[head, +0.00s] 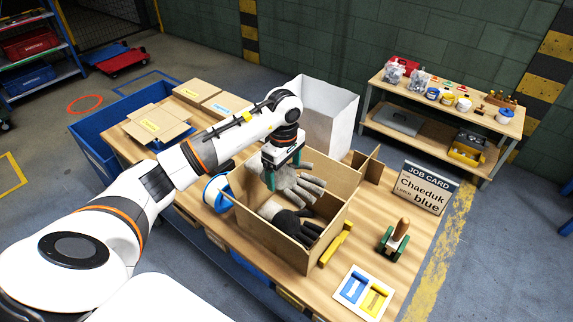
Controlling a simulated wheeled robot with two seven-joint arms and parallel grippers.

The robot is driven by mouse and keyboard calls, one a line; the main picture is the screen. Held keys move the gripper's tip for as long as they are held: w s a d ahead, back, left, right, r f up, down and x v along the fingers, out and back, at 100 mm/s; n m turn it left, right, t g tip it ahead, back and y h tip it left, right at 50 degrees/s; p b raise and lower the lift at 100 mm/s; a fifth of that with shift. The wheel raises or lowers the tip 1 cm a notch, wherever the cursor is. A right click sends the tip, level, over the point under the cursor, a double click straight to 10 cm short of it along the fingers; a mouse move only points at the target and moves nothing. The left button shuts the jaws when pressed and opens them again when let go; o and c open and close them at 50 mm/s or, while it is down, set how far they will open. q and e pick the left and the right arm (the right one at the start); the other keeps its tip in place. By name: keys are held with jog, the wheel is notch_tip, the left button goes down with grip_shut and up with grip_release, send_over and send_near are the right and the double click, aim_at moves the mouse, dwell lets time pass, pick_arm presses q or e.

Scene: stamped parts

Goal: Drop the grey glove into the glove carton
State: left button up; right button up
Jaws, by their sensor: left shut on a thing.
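My left gripper (283,169) is shut on the grey glove (302,186), which hangs fingers outward to the right. Both are over the open cardboard glove carton (277,243); how far the glove reaches below the rim is hard to tell. A black and light-grey glove (292,221) lies inside the near part of the carton, just below the held glove. The gripper and held glove hide part of the carton's inside. My right gripper is not in view.
Right of the carton stand a yellow bar (336,244), a wooden-handled tool (400,230), a job card (424,188) and a blue-yellow card (363,293). A tall white bin (330,112) is behind.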

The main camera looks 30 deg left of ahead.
aim_at(285, 173)
pick_arm(q)
jog(key=f+b, duration=0.1)
jog(key=f, duration=0.3)
jog(key=shift+w+f+b, duration=0.15)
jog(key=shift+w+b, duration=0.05)
jog(key=shift+b, duration=0.15)
jog(key=o, duration=0.5)
jog(key=shift+o, duration=1.2)
jog(key=shift+r, duration=0.45)
notch_tip(285, 173, up, 10)
jog(key=shift+f+b, duration=0.15)
jog(key=shift+b, duration=0.85)
jog(key=shift+r, duration=0.7)
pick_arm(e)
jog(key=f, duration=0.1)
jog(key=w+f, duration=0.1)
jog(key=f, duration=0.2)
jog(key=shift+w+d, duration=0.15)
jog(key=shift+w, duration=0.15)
